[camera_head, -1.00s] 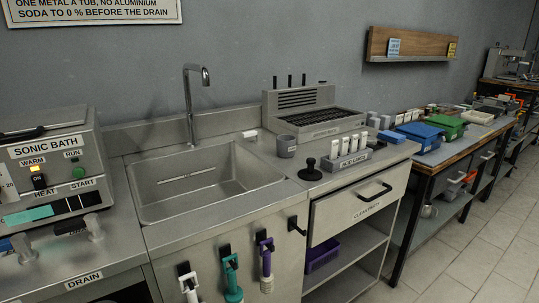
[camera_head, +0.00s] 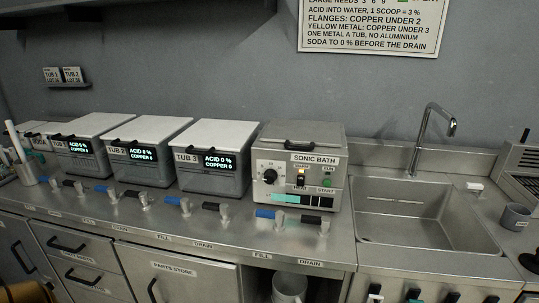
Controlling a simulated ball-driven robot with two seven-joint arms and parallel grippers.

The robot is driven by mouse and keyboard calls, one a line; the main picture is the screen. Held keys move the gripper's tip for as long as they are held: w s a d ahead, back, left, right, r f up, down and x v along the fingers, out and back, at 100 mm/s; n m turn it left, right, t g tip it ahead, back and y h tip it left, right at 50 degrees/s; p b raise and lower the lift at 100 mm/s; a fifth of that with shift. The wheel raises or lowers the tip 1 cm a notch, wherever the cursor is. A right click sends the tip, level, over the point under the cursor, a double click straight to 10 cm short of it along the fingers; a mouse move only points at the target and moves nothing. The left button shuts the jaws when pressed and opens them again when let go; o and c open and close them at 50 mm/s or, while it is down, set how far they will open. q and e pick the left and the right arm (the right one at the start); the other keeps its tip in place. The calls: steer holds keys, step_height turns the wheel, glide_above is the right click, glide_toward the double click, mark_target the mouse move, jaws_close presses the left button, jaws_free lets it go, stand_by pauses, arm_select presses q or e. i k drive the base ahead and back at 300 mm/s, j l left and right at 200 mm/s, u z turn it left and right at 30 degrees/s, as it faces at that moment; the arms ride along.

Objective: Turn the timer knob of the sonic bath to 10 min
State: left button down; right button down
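The sonic bath (camera_head: 298,168) is a grey steel box with a dark lid handle, standing on the steel counter between the Tub 3 box and the sink. Its timer knob (camera_head: 269,178) is a dark round knob on a pale dial at the left of the front panel. The dial's marks are too small to read.
Tub 3 (camera_head: 213,160) and other grey tubs with lit displays stand left of the bath. Blue and black tap handles (camera_head: 265,213) stick up along the counter's front. The sink (camera_head: 420,220) and its tall faucet (camera_head: 432,135) are on the right. A narrow counter strip (camera_head: 235,225) is clear.

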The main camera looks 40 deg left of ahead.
mark_target(271, 176)
steer(key=u, duration=0.95)
steer(key=j+z, duration=0.15)
steer(key=z, duration=0.15)
steer(key=k, duration=0.05)
